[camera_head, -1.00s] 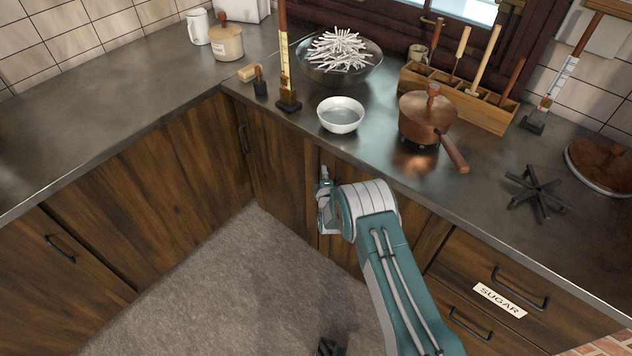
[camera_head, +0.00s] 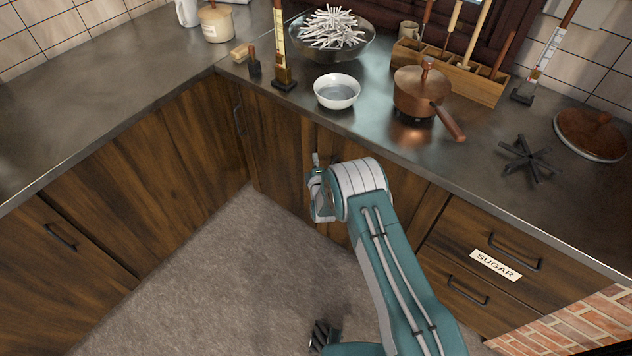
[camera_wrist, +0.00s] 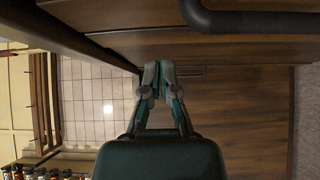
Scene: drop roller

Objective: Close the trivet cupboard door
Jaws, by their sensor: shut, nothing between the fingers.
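My gripper (camera_head: 316,160) is at the front of the cupboards below the counter, left of my arm's bulky joint. In the wrist view my gripper (camera_wrist: 160,76) has its fingertips together and empty, in front of brown wood panels. A dark bar handle (camera_wrist: 255,22) crosses the top right there, apart from the fingertips. A wooden cupboard door (camera_head: 277,145) shows left of my gripper. No door in view is marked as the trivet one, and my arm hides part of the fronts. I cannot tell how far any door stands open, or whether my gripper touches wood.
A black star-shaped trivet (camera_head: 528,160) lies on the counter at the right. A white bowl (camera_head: 337,92) and a copper pot (camera_head: 420,95) stand above my arm. The SUGAR drawer (camera_head: 495,263) is at the right. Grey floor (camera_head: 220,270) is clear at the left.

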